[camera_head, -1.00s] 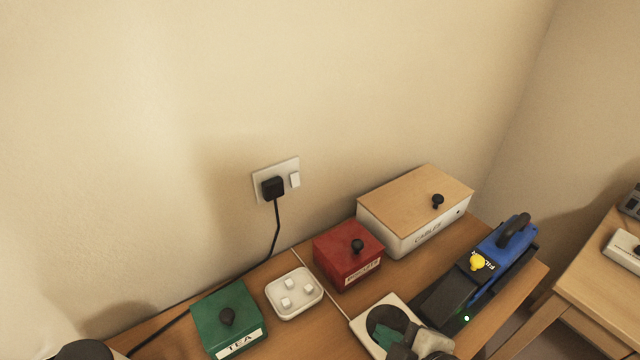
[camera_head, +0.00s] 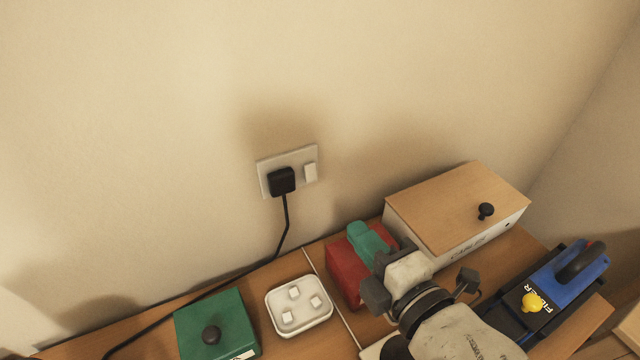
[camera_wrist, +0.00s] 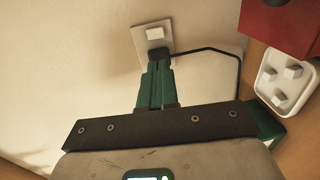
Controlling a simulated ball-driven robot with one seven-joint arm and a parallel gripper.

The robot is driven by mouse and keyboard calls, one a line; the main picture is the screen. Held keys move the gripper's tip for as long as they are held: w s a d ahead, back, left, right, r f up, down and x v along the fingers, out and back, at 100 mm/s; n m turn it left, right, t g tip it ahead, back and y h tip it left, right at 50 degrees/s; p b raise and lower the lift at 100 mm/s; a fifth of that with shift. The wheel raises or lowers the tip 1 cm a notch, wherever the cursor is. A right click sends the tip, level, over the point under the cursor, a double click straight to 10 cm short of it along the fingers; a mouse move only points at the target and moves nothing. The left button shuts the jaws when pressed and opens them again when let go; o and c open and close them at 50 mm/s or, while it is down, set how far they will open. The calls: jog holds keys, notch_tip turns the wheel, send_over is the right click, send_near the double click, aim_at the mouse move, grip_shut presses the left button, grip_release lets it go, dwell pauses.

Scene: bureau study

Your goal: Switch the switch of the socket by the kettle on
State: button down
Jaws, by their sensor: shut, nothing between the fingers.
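A white wall socket (camera_head: 298,178) is on the wall above the desk. A black plug (camera_head: 282,181) is in its left part, and a white rocker switch (camera_head: 310,172) is at its right. I cannot tell which way the rocker is tilted. My gripper (camera_head: 358,232) is shut and empty, its green fingers over the red box, below and right of the socket and apart from it. In the wrist view the shut fingers (camera_wrist: 158,66) point towards the socket plate (camera_wrist: 143,42), with the plug (camera_wrist: 158,55) and switch (camera_wrist: 155,32) beyond the tips. The kettle is not in view.
On the desk are a green box (camera_head: 220,325), a white tray (camera_head: 300,327) with small white cubes, a red box (camera_head: 345,275) partly hidden by my gripper, a wood-lidded white box (camera_head: 460,205) and a blue device (camera_head: 570,285). The plug's cord (camera_head: 283,235) runs down and left.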

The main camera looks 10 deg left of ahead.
aim_at(312, 177)
jog(key=p+x, duration=0.2)
jog(key=x, duration=1.1)
jog(key=shift+w+a+p, duration=0.25)
jog(key=shift+w+p, duration=0.05)
jog(key=shift+f, duration=0.15)
jog(key=shift+w+a+f+b, duration=0.1)
jog(key=shift+f+b, duration=0.2)
jog(key=shift+b, duration=0.8)
jog(key=b, duration=0.2)
jog(key=t+y+b, duration=0.1)
jog(key=b, duration=0.1)
jog(key=shift+w+f+t+b, duration=0.15)
jog(key=shift+w+t+b, duration=0.05)
jog(key=shift+t+b, duration=0.1)
jog(key=shift+r+p, duration=0.45)
jog(key=shift+p, duration=0.1)
